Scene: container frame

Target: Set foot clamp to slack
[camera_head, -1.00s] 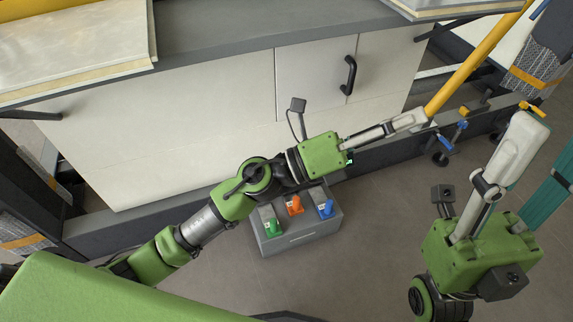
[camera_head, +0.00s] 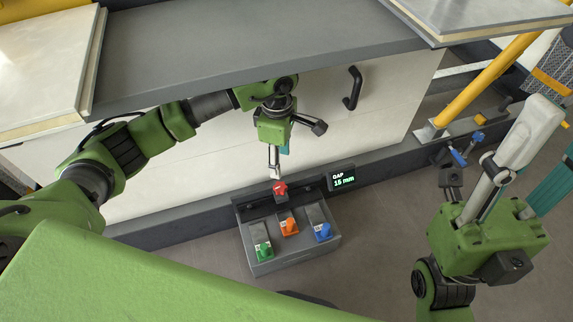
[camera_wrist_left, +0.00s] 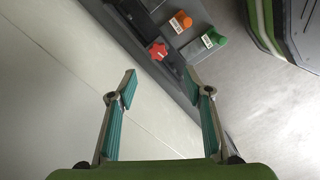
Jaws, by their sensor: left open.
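A grey floor box (camera_head: 295,262) stands at the foot of the pale cabinet. It carries a green lever (camera_head: 263,250), an orange lever (camera_head: 289,225) and a blue lever (camera_head: 323,231), with small labels. A red star-shaped knob (camera_head: 280,188) sits behind them; it also shows in the left wrist view (camera_wrist_left: 158,50). I cannot tell which part is the foot clamp. A small display (camera_head: 342,181) reads "GAP 15 mm". My left gripper (camera_head: 275,172) points down just above the red knob. In the left wrist view it (camera_wrist_left: 162,76) is open and empty, the knob beyond its fingertips. My right gripper (camera_head: 512,155) is at the right; its jaw gap is unclear.
The pale cabinet front (camera_head: 180,170) with a black handle (camera_head: 352,88) stands close behind my left gripper. A grey worktop (camera_head: 250,40) overhangs it. A yellow post (camera_head: 480,80) and blue-handled clamp hardware (camera_head: 460,155) are at the right. The floor in front is bare.

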